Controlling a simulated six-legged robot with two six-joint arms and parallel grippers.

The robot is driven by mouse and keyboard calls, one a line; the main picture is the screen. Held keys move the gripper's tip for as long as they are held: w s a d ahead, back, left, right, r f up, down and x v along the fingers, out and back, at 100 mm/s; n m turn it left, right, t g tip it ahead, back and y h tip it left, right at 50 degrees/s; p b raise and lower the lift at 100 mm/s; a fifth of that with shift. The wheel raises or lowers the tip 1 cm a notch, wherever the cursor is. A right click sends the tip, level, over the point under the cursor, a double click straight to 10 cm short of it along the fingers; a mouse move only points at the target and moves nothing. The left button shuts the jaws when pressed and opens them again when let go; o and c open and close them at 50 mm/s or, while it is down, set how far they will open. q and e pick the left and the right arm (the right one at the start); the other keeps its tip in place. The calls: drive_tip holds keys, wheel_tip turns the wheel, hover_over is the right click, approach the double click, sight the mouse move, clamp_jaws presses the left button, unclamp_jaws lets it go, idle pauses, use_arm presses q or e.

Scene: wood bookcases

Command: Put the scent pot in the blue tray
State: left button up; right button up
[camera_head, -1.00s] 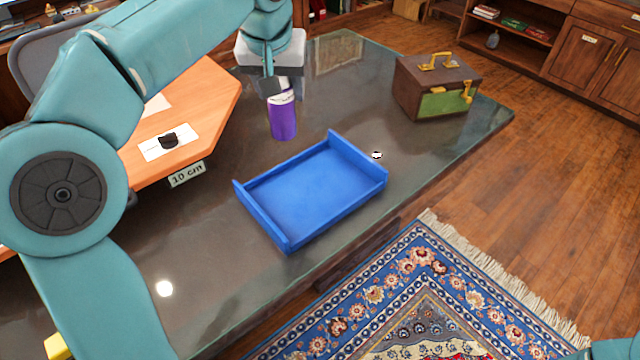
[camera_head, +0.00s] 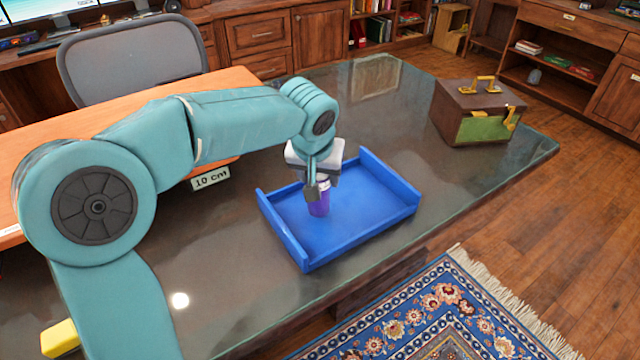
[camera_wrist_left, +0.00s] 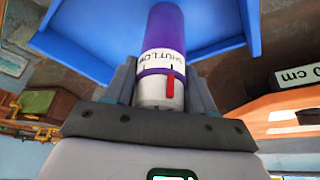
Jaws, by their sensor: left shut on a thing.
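The scent pot is a purple cylinder (camera_head: 319,207) with a pale end; in the left wrist view it (camera_wrist_left: 166,30) shows a white label band. My left gripper (camera_head: 317,188) is shut on the pot's pale end. It holds the pot over the floor of the blue tray (camera_head: 372,214), inside its outline in the head view. I cannot tell whether the pot's base touches the tray floor. The tray also shows behind the pot in the left wrist view (camera_wrist_left: 85,40). My right gripper is not in view.
The tray lies on a dark glossy table (camera_head: 230,260). A brown box with a green front (camera_head: 480,112) stands at the table's right. An orange desktop with a "10 cm" sign (camera_head: 210,178) is at the left, and a grey chair (camera_head: 135,60) behind it.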

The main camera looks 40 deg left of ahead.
use_arm(q)
wheel_tip(320, 180, down, 2)
drive_tip(key=shift+f+b, duration=0.2)
drive_tip(key=shift+b, duration=0.1)
drive_tip(key=o, duration=1.2)
drive_tip(key=shift+r, duration=0.15)
